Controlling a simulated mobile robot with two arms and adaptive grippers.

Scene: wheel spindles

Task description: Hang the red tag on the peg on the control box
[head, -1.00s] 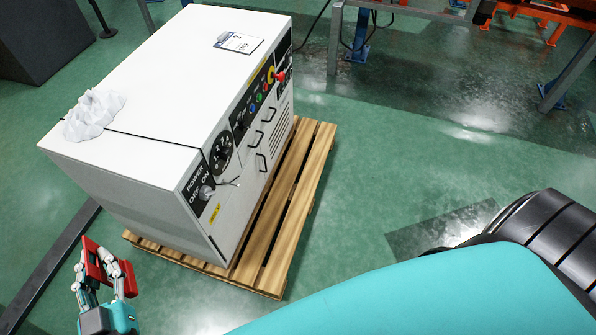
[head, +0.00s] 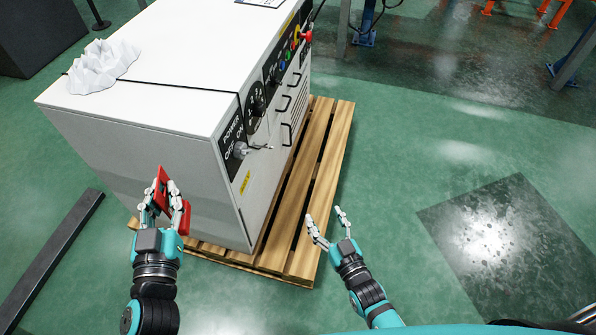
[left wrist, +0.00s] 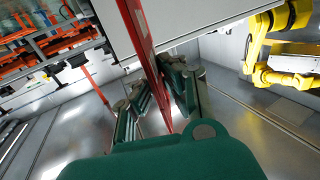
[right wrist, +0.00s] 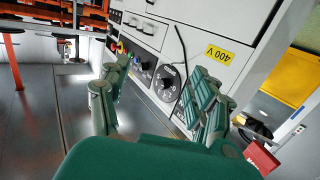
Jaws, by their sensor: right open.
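The red tag (head: 163,174) is a flat red plate held between the fingers of my left gripper (head: 164,190). It also stands between the fingers in the left wrist view (left wrist: 138,35) and shows at the lower right of the right wrist view (right wrist: 262,158). My left gripper is in front of the lower left part of the white control box (head: 130,145), as seen in the head view. The peg (head: 262,147) is a thin rod sticking out of the box's front panel near the POWER switch. My right gripper (head: 327,220) is open and empty, right of the box.
The box stands on a wooden pallet (head: 318,170). A crumpled white object (head: 100,65) lies on its top. Black handles (head: 287,134) stick out of its front. A dark bar (head: 50,255) lies on the floor at left.

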